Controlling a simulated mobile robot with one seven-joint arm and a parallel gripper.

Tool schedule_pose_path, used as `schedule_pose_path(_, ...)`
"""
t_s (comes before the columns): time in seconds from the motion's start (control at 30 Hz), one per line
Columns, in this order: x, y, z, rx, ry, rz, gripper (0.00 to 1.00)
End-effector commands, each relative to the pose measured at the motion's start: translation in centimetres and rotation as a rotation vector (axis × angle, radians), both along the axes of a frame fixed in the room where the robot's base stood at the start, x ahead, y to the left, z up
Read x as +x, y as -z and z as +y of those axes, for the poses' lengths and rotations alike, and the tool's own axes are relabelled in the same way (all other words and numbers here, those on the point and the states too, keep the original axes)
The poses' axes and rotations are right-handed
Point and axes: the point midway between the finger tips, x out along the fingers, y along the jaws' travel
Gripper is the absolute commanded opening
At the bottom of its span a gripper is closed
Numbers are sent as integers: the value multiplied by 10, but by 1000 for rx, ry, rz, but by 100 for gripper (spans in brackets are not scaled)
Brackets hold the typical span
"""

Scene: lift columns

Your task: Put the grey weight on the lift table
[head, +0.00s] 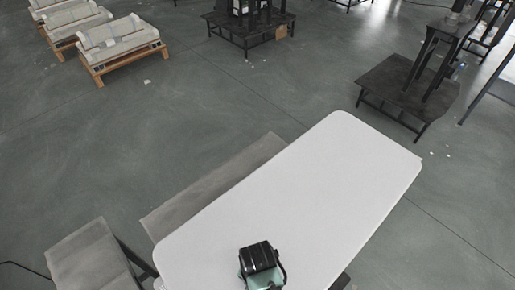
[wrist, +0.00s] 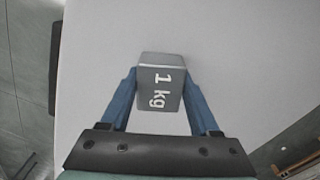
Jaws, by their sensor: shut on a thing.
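The grey weight (wrist: 162,95), marked "1 kg", sits between the two blue fingers of my gripper (wrist: 160,78) in the wrist view. The fingers are shut on its two sides. Behind it is a plain white surface; I cannot tell whether the weight touches it or hangs above. In the head view, a white table top (head: 310,190) with rounded corners runs from the bottom middle to the upper right. My gripper's dark and green body shows over its near end, and it hides the weight there. No other weight shows.
A grey bench (head: 215,185) stands along the table's left side, and another grey seat (head: 90,258) is at lower left. Dark metal stands (head: 405,90) and wooden pallets with pale rolls (head: 118,42) are farther off. The table top beyond my gripper is clear.

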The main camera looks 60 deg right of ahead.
Motion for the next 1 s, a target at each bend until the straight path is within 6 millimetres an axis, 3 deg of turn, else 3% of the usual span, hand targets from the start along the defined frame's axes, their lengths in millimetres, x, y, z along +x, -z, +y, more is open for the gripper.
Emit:
schedule_pose_path(0.27,2,2,-1,-2,0,-3,0)
schedule_pose_path(0.3,0,2,0,0,1,0,70)
schedule_pose_path(0.43,0,2,0,0,1,0,92)
schedule_pose_path(0.77,0,-1,0,0,1,-1,92)
schedule_pose_path(1.0,1,-34,-1,-2,1,-3,92)
